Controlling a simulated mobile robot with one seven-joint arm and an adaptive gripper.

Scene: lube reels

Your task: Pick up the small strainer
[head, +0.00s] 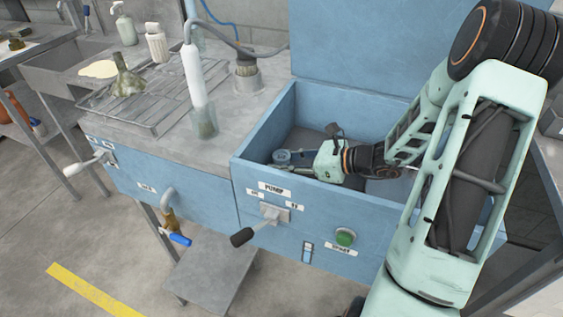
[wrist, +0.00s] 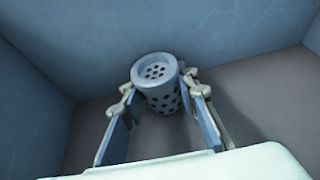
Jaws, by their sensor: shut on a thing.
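The small strainer (wrist: 161,94) is a grey-blue cylinder with dark holes in its top and side. In the wrist view it stands between the two fingers of my gripper (wrist: 164,98), which is shut on it. In the head view the strainer (head: 284,157) is a small round shape in the left front corner of the blue bin (head: 262,127). My gripper (head: 292,166) reaches down into the bin from the right there. The strainer's lower part is hidden, so I cannot tell whether it touches the bin floor.
The bin's walls stand close around my gripper, with a tall blue panel (head: 345,45) behind. A lever (head: 242,237) sticks out in front.

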